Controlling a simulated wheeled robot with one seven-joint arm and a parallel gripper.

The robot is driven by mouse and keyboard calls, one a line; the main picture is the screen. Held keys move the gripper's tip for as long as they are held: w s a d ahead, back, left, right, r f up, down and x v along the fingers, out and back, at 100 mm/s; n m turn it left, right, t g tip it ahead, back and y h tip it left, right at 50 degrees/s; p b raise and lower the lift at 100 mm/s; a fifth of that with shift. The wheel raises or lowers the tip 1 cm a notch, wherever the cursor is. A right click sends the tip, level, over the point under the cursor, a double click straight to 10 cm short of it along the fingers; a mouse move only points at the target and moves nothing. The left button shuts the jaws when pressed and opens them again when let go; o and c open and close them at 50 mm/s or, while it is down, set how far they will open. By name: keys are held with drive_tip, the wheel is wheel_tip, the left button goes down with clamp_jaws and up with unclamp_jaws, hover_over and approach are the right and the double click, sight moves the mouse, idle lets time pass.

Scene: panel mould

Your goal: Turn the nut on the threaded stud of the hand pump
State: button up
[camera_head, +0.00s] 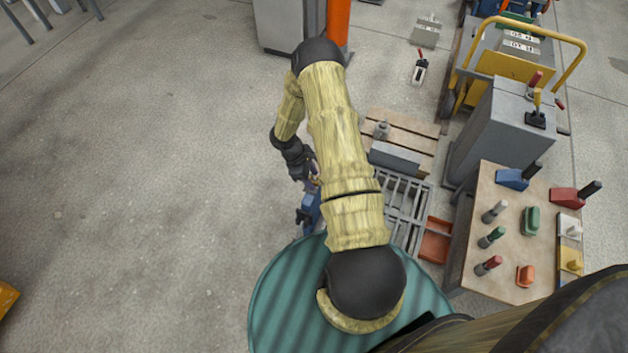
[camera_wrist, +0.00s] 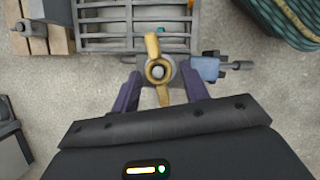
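The nut (camera_wrist: 152,46) is a brass-yellow wing nut seen from above in the wrist view, with one wing pointing up and one down in the picture. The grey end of the threaded stud (camera_wrist: 158,72) shows in its middle. The hand pump has a blue part (camera_wrist: 206,68) to the right of the nut, and blue shows in the head view (camera_head: 311,212) too. My gripper (camera_wrist: 160,78) has its two purple fingers apart, one each side of the nut, with gaps visible between. In the head view my gripper (camera_head: 309,183) is small and partly hidden by my arm.
A grey grate (camera_head: 407,205) and a wooden pallet (camera_head: 420,130) lie right of the pump. A green ribbed drum top (camera_head: 285,300) is close in front. A table (camera_head: 490,205) with several handled blocks stands at the right.

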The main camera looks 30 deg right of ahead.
clamp_jaws()
drive_tip(key=n, duration=0.1)
drive_tip(key=n+t, duration=0.1)
drive_tip(key=n, duration=0.1)
drive_tip(key=shift+s+n+h+b, duration=0.2)
drive_tip(key=shift+n+h+b, duration=0.1)
drive_tip(key=shift+b, duration=0.05)
drive_tip(key=shift+f+n+t+b, duration=0.25)
drive_tip(key=shift+n+t+b, duration=0.15)
drive_tip(key=shift+n+b, duration=0.5)
drive_tip(key=shift+s+n+b, duration=0.1)
drive_tip(key=shift+n+b, duration=0.4)
drive_tip(key=shift+b, duration=0.4)
drive_tip(key=shift+s+r+n+t, duration=0.1)
drive_tip(key=shift+r+n+t, duration=0.15)
drive_tip(key=shift+n+t, duration=0.05)
drive_tip(key=shift+f+b, duration=0.1)
drive_tip(key=shift+b, duration=0.3)
drive_tip(key=shift+f+n+b, duration=0.15)
drive_tip(key=shift+n+b, duration=0.15)
drive_tip(key=shift+b, duration=0.55)
drive_tip(key=shift+n+t+b, duration=0.4)
drive_tip(key=shift+n+b, duration=0.2)
drive_tip(key=shift+b, duration=0.65)
